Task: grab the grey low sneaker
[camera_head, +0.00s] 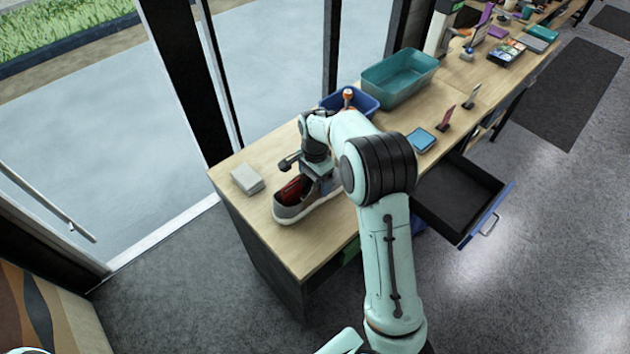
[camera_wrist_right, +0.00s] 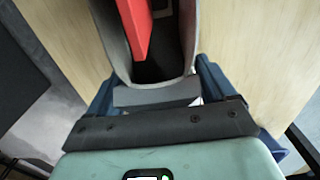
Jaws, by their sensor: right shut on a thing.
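The grey low sneaker (camera_head: 291,212) is on the wooden counter near its near-left end, with a red thing (camera_head: 294,188) inside its opening. My right gripper (camera_head: 322,184) is at the heel end of the sneaker and shut on it. In the right wrist view the sneaker's grey collar (camera_wrist_right: 188,35) shows close up at the top, with the red piece (camera_wrist_right: 134,27) inside; the heel lies against my gripper. The fingertips are mostly hidden in both views. My left gripper is not in view.
A light grey block (camera_head: 247,179) lies left of the sneaker. Behind my arm are a blue bin (camera_head: 366,104) and a teal tub (camera_head: 399,75). A blue sponge-like pad (camera_head: 421,140) lies to the right. An open drawer (camera_head: 458,201) juts out at the front.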

